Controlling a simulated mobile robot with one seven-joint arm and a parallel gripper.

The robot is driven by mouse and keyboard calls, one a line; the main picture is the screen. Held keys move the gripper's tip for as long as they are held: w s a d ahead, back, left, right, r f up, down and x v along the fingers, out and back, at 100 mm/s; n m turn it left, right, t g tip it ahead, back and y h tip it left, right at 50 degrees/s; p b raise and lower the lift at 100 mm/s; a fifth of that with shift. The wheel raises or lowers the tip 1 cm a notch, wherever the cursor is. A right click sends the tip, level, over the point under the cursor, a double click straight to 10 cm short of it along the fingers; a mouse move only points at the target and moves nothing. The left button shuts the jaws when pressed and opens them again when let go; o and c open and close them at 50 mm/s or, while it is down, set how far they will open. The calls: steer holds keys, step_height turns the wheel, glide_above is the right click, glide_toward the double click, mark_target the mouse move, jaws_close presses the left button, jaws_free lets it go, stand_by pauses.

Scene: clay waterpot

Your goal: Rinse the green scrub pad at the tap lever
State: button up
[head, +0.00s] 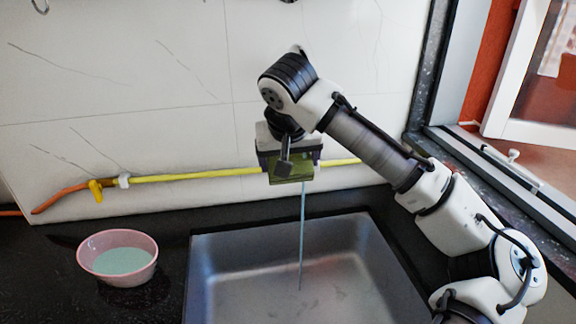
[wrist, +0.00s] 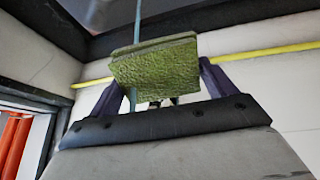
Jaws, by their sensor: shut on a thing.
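My gripper (head: 290,164) points down above the sink and is shut on the green scrub pad (head: 303,172). In the wrist view the textured pad (wrist: 158,65) sits across the two dark fingers (wrist: 162,86). A thin bluish water stream (head: 302,230) runs from the pad's level down to the sink floor. In the wrist view the stream (wrist: 138,15) passes along the pad's left part and appears to touch it. A dark grey lever-like piece (head: 284,160) shows in front of the gripper; I cannot tell whether it is the tap lever. The spout is hidden.
The metal sink (head: 215,275) lies below, with no objects visible inside. A pink bowl (head: 88,268) of pale green liquid stands on the black counter left of it. A yellow pipe (head: 190,176) with a yellow valve handle (head: 96,190) runs along the tiled wall. A window frame (head: 470,150) bounds the right.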

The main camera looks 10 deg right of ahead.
mark_target(293, 182)
steer(key=shift+s+d, duration=0.1)
steer(key=shift+d, duration=0.35)
steer(key=s+a, duration=0.1)
steer(key=s, duration=0.7)
steer(key=shift+a, duration=0.4)
steer(key=shift+r, duration=0.1)
stand_by(1.1)
steer(key=s+a+r+p, duration=0.1)
steer(key=s+r+p, duration=0.2)
steer(key=s+p, duration=0.1)
steer(key=shift+s+r, duration=0.35)
steer(key=shift+r, duration=0.05)
steer(key=shift+a, duration=0.15)
stand_by(0.5)
